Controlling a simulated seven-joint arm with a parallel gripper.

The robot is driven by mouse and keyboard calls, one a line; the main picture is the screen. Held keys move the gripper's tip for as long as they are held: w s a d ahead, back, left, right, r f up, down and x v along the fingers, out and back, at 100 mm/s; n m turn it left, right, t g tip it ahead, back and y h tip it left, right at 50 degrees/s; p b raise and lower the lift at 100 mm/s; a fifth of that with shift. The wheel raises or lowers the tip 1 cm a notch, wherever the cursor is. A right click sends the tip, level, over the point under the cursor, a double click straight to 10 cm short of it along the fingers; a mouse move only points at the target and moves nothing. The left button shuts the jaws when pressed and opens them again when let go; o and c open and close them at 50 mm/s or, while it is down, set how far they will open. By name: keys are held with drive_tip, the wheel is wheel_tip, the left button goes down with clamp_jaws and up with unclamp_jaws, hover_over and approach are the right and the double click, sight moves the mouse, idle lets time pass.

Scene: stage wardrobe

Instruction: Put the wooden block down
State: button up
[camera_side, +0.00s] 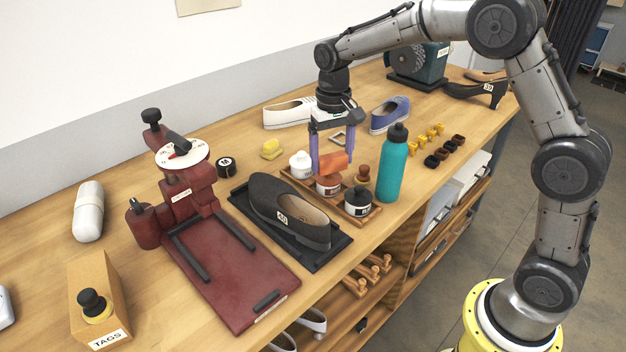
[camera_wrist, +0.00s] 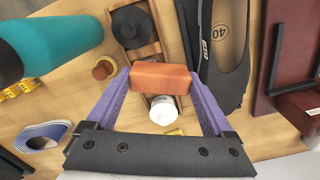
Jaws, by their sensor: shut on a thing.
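The wooden block (camera_side: 334,162) is orange-brown. My gripper (camera_side: 332,158), with purple fingers, is shut on it. In the side view the block is over the middle of the wooden tray (camera_side: 341,211), just above a brown-labelled jar (camera_side: 328,186); whether they touch cannot be told. In the wrist view the block (camera_wrist: 160,77) sits level between the two fingertips (camera_wrist: 160,84) and hides the middle of the tray.
The tray also holds a white jar (camera_side: 300,165) and a black-lidded jar (camera_side: 357,202). A teal bottle (camera_side: 393,165) stands close on the right, beside a small wooden knob (camera_side: 362,174). A dark shoe (camera_side: 289,213) lies left on a black mat. Bare tabletop shows behind the yellow sponge (camera_side: 271,149).

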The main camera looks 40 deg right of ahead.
drive_tip(key=w+d+r+m, duration=0.2)
drive_tip(key=w+r+m, duration=0.2)
drive_tip(key=w, duration=0.1)
drive_tip(key=m, duration=0.5)
hover_over(321, 149)
drive_tip(key=s+a, duration=0.4)
wheel_tip(321, 149, down, 10)
drive_tip(key=shift+r, duration=0.25)
drive_tip(key=shift+w+f, duration=0.1)
drive_tip(key=shift+f, duration=2.15)
drive_tip(key=shift+f, duration=0.15)
drive_tip(key=o, duration=1.1)
